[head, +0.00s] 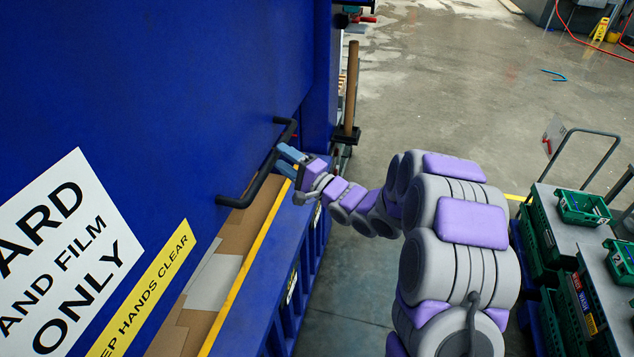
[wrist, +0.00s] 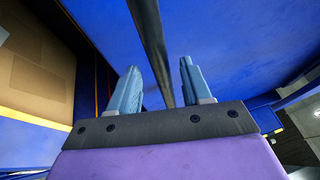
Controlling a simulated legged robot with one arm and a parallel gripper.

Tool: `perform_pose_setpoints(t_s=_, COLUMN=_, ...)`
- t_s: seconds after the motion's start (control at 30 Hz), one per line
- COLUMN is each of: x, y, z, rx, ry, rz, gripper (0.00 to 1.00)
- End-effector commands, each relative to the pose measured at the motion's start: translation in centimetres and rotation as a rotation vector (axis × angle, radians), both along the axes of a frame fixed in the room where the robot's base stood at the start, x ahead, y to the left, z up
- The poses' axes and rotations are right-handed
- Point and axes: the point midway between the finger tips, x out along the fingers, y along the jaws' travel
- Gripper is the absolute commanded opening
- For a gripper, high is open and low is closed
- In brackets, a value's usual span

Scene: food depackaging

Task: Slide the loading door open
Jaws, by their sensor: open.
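The loading door (head: 160,90) is a large blue panel filling the left of the head view, with white and yellow signs on it. A black bar handle (head: 258,180) stands out from it near its right end. My gripper (head: 286,160) is at the handle, its blue fingers apart. In the wrist view the handle (wrist: 151,40) runs between the two open fingertips (wrist: 158,68), with the blue door behind it. The fingers are on either side of the bar and not closed on it. I cannot tell whether either finger touches it.
Brown cardboard (head: 230,245) shows below the door, behind a yellow edge (head: 245,275). A wooden-handled tool (head: 352,85) stands beyond the blue frame. A trolley (head: 610,262) with green crates (head: 583,208) stands at the right. The concrete floor (head: 450,100) between is mostly clear.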

Motion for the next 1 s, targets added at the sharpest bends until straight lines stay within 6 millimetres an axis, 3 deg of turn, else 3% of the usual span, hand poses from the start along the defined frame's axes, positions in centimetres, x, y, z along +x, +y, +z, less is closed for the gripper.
perform_pose_setpoints(t_s=0.1, x=-1.5, y=-2.0, z=-0.6, rx=-0.001, ry=0.001, rz=-0.005, gripper=0.48)
perform_pose_setpoints(t_s=0.5, x=-6.3, y=-7.1, z=-1.9, rx=0.000, ry=0.001, rz=-0.004, gripper=0.48)
perform_pose_setpoints(t_s=0.7, x=-7.6, y=-8.4, z=-2.3, rx=-0.001, ry=0.003, rz=-0.002, gripper=0.48)
perform_pose_setpoints(t_s=1.0, x=-8.0, y=-8.7, z=-2.4, rx=-0.001, ry=0.001, rz=0.000, gripper=0.48)
